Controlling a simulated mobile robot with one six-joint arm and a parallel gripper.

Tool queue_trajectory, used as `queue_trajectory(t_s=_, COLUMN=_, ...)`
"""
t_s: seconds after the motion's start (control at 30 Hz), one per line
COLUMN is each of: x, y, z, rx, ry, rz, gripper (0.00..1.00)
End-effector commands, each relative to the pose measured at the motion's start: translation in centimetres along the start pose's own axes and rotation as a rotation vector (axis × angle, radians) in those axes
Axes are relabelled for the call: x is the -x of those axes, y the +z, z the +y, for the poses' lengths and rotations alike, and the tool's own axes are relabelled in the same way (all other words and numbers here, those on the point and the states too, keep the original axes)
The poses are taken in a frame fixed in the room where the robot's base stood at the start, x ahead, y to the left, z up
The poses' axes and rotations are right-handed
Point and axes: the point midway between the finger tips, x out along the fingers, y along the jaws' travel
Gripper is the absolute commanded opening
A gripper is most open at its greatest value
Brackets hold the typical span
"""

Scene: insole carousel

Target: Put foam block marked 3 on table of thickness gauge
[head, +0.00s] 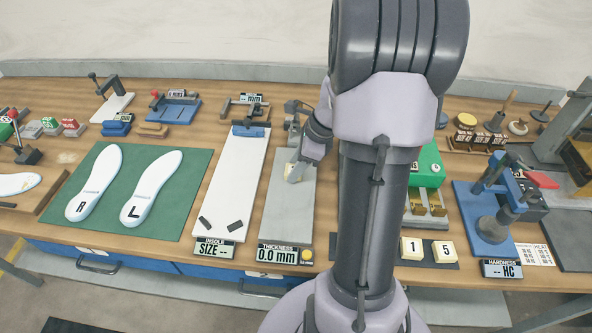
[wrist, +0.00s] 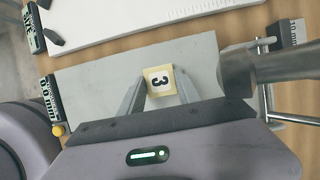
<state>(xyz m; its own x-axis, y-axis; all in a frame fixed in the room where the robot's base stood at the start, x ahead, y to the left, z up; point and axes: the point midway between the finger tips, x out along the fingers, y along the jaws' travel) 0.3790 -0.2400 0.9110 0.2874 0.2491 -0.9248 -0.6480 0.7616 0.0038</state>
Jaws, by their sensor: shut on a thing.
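The foam block marked 3 (wrist: 160,80) is a small cream block with a black 3 on a white label in the wrist view. My gripper (wrist: 156,94) is shut on it, one finger on each side. Both are over the grey table of the thickness gauge (head: 284,222). In the head view the block (head: 290,176) shows in part at my fingertips, near the table's far half. The gauge display (head: 278,255) reads 0.0 mm. I cannot tell whether the block touches the table.
The white insole size board (head: 233,180) lies just left of the gauge. The gauge's metal post and arm (head: 294,112) stand at the table's far end. Foam blocks marked 1 (head: 412,248) and 5 (head: 443,251) sit on a dark tray to the right. The gauge table's near part is bare.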

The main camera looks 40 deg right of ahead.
Motion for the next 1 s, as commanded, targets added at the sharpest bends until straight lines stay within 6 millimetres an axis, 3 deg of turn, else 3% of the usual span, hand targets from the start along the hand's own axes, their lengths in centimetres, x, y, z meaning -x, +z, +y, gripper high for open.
queue_trajectory(t_s=0.27, x=-0.1, y=-0.1, z=0.0, rx=0.001, ry=-0.002, rz=0.0, gripper=0.02)
queue_trajectory(t_s=0.3, x=-0.1, y=-0.1, z=0.0, rx=0.001, ry=-0.002, rz=0.0, gripper=0.42)
queue_trajectory(t_s=0.4, x=0.0, y=0.0, z=0.0, rx=0.001, ry=-0.002, rz=0.0, gripper=0.61)
queue_trajectory(t_s=0.77, x=0.7, y=0.2, z=0.0, rx=0.001, ry=-0.002, rz=0.0, gripper=0.61)
queue_trajectory(t_s=1.0, x=7.5, y=0.3, z=-0.1, rx=0.001, ry=-0.005, rz=0.001, gripper=0.61)
